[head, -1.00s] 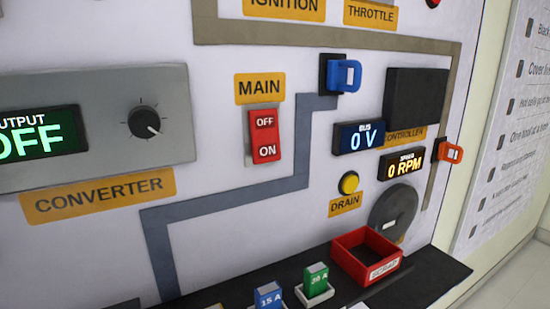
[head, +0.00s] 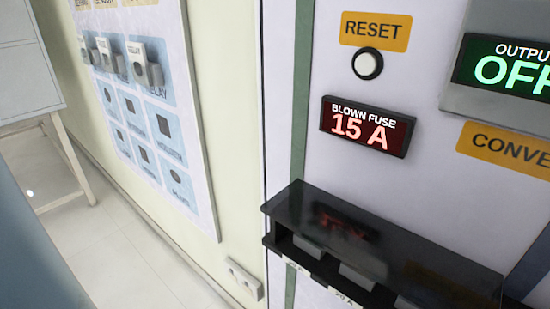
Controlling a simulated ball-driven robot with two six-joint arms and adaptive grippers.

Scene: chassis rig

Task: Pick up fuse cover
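The fuse cover (head: 385,251) is a dark, see-through smoky lid on the panel at the lower right of the head view. It sits over a black fuse holder (head: 273,245) with pale grey blocks showing under its front edge. The red glow of the display above is mirrored in it. Its lower right end runs close to the bottom of the picture. Neither of my grippers is in view.
A display (head: 367,126) above the cover reads BLOWN FUSE 15 A. A white RESET button (head: 367,64) is above that. A converter (head: 458,98) is at the right.

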